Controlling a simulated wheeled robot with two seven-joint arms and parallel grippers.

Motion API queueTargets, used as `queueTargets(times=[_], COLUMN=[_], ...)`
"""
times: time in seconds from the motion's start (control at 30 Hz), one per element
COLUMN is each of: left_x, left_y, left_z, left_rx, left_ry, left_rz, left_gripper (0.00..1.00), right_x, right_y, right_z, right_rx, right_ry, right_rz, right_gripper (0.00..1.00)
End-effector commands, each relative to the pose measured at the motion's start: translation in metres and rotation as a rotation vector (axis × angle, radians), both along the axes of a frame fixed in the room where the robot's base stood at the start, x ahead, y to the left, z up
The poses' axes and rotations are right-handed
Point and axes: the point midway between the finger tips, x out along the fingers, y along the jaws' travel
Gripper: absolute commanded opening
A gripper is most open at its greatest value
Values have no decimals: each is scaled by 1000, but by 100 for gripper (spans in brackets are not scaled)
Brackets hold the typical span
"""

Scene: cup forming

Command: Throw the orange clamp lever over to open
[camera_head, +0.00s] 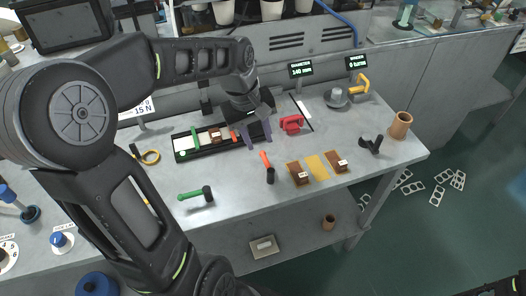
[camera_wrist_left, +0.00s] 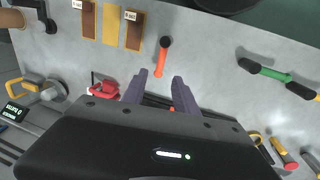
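A small orange piece, which looks like the clamp lever (camera_head: 233,135), shows on the black fixture (camera_head: 183,154) just left of my left gripper. In the left wrist view a bit of the orange lever (camera_wrist_left: 172,109) shows between the finger bases, mostly hidden by the gripper body. My left gripper (camera_head: 257,141) points down over the right end of the fixture. I cannot tell whether a finger touches the lever. My right gripper is not in view.
A red block-like tool (camera_head: 291,124) stands close right of the gripper. An orange-handled tool (camera_head: 266,162), a green-handled mallet (camera_head: 197,194) and brown and yellow plates (camera_head: 318,167) lie in front. A grey stepped part (camera_head: 337,98) and copper cup (camera_head: 400,125) stand right.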

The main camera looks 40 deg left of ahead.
Motion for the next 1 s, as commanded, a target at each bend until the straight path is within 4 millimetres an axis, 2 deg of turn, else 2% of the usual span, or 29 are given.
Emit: queueTargets(times=[0.3,0.5,0.8,1.0], left_x=[6,10,11,11], left_y=[-6,-8,-8,-8], left_z=[-46,-66,-68,-68], left_rx=[-3,-1,-1,-1], left_ry=[6,3,1,1], left_rz=[-2,-1,0,0], left_gripper=[35,35,35,19], right_x=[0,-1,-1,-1], right_y=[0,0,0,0], right_z=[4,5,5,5], right_rx=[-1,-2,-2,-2], right_ry=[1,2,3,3], right_rz=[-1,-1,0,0], right_gripper=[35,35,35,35])
